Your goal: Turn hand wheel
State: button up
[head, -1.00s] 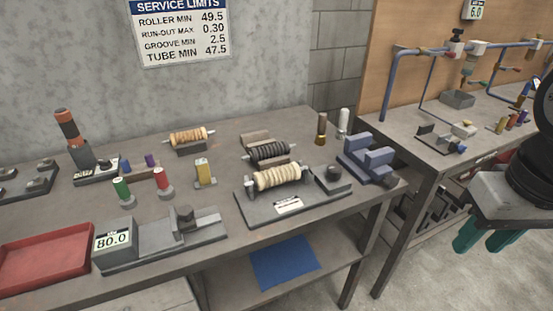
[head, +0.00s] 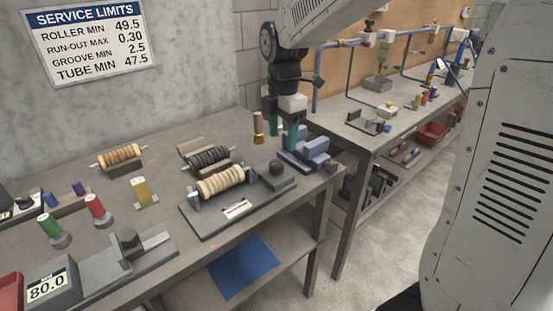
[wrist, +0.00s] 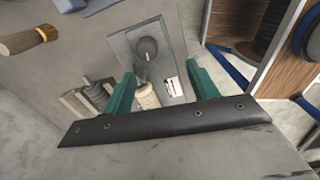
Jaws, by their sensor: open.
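A dark round knob (head: 276,169), probably the hand wheel, sits at the right end of a flat grey fixture (head: 205,226) on the near bench. A cream ribbed roller (head: 221,182) lies across the same fixture, left of the knob. My gripper (head: 283,139) has green fingers pointing down, held above and behind the knob, apart from it. In the wrist view my gripper (wrist: 161,78) is open and empty. The knob (wrist: 147,49) shows beyond and between its fingertips, with the cream roller (wrist: 147,96) closer to the fingers.
Blue blocks (head: 304,154) stand right of the knob, near the bench end. A brass-ended brush (head: 258,128) stands beside my fingers. A dark roller (head: 208,158) lies behind the cream one. A second bench (head: 345,128) with pipework is at the right, across a gap.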

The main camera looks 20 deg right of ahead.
aim_at(277, 163)
jog(key=shift+w+a+f+n, duration=0.1)
jog(key=shift+w+f+n, duration=0.4)
jog(key=shift+w, duration=0.15)
jog(key=shift+w+a+f+n, duration=0.1)
jog(key=shift+w+f+n, duration=0.25)
jog(key=shift+w+n, duration=0.2)
jog(key=shift+w+f, duration=0.15)
jog(key=shift+f, duration=0.25)
notch_tip(277, 163, down, 7)
jog(key=shift+f, duration=0.1)
jog(key=c, duration=1)
